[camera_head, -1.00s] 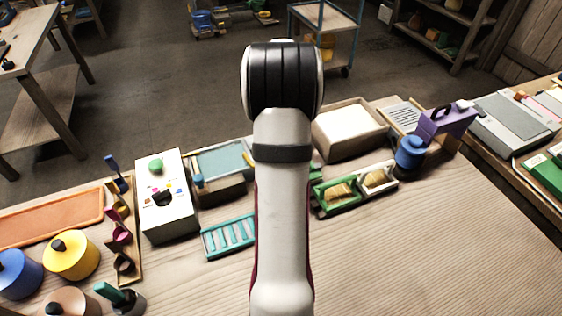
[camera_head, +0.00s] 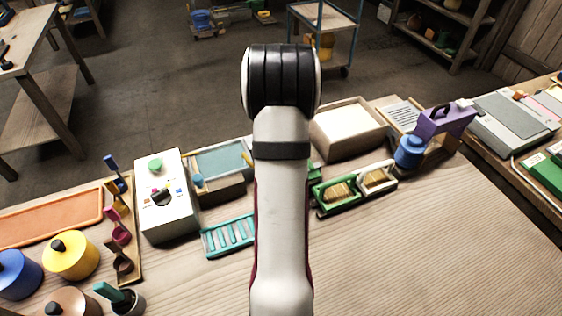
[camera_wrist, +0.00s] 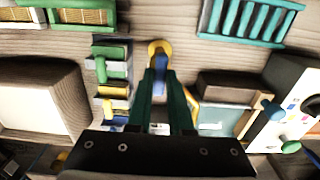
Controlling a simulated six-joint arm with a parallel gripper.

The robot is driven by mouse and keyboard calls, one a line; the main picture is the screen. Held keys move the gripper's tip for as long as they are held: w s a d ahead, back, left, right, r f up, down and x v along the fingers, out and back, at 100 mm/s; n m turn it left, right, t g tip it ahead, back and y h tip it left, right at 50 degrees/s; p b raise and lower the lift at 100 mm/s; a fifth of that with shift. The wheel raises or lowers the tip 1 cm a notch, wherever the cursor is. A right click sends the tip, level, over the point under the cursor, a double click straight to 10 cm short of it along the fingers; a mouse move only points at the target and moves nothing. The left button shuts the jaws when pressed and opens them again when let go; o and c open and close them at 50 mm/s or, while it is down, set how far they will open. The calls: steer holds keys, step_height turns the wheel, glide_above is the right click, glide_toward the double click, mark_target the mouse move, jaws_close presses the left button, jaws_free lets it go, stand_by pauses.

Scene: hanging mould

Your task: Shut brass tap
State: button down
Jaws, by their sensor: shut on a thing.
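In the wrist view the brass tap shows as a yellow-gold rounded piece (camera_wrist: 158,46) with a blue lever (camera_wrist: 161,62) against it. My gripper (camera_wrist: 163,72) has long green fingers that come together on the blue lever. The fingers hide part of the lever, so its exact angle is hard to tell. In the head view my own arm covers the middle of the bench, and both the tap and my gripper are hidden behind it.
A green rack (camera_wrist: 112,70) stands close on one side of the fingers, and a brown box (camera_wrist: 226,88) on the other. A teal slatted rack (camera_head: 229,236), a white box with a green knob (camera_head: 177,209) and a tray of white material (camera_head: 349,122) are nearby.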

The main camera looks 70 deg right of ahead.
steer(key=m, duration=0.4)
steer(key=shift+m, duration=0.4)
steer(key=m, duration=0.4)
steer(key=shift+m, duration=0.3)
steer(key=m, duration=0.4)
steer(key=shift+m, duration=2.3)
steer(key=c, duration=0.8)
jaws_free()
